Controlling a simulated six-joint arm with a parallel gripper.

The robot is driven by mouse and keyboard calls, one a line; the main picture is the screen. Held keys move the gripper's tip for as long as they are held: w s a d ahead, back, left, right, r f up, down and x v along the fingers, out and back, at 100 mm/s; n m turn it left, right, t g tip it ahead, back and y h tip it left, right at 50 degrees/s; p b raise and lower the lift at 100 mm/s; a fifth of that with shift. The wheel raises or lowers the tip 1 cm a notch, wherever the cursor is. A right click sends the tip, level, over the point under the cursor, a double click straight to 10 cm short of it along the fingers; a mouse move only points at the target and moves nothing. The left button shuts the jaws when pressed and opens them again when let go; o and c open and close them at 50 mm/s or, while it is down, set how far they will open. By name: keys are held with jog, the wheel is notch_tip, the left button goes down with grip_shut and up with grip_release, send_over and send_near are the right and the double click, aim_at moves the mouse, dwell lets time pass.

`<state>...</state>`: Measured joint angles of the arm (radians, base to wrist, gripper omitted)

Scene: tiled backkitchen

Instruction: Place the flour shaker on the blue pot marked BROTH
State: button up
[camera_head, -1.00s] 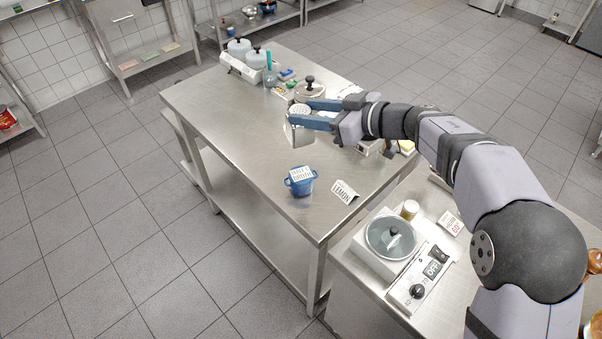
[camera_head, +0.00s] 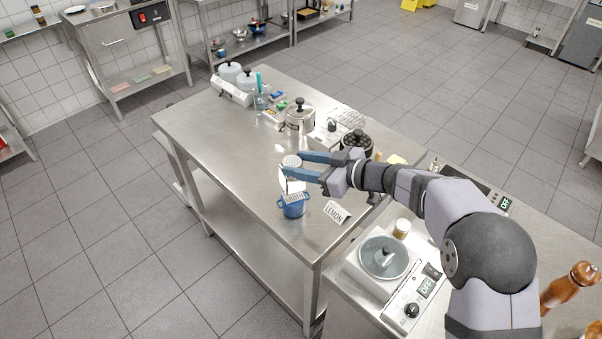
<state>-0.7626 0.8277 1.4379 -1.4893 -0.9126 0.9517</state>
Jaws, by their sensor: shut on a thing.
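The flour shaker (camera_head: 291,161), with a pale perforated round top, is held between the blue fingers of my gripper (camera_head: 298,167). My gripper is shut on it. The blue pot (camera_head: 293,210) with a white label stands on the steel table (camera_head: 190,122) just below the shaker in the picture. The shaker's lower part overlaps the pot's label, so the label is partly hidden. I cannot tell whether the shaker touches the pot or is still above it.
A LEMON sign (camera_head: 337,212) stands just right of the pot. A steel pot (camera_head: 299,116) and a dark round item (camera_head: 356,139) stand behind. A hot plate with a glass-lidded pan (camera_head: 384,257) is in front. The table left of the blue pot is clear.

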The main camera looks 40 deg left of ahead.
aim_at(301, 190)
jog(key=shift+f+p, duration=0.5)
jog(key=shift+f, duration=1.3)
jog(key=shift+f, duration=0.15)
jog(key=o, duration=1.5)
jog(key=b+v, duration=0.4)
jog(key=v, duration=0.8)
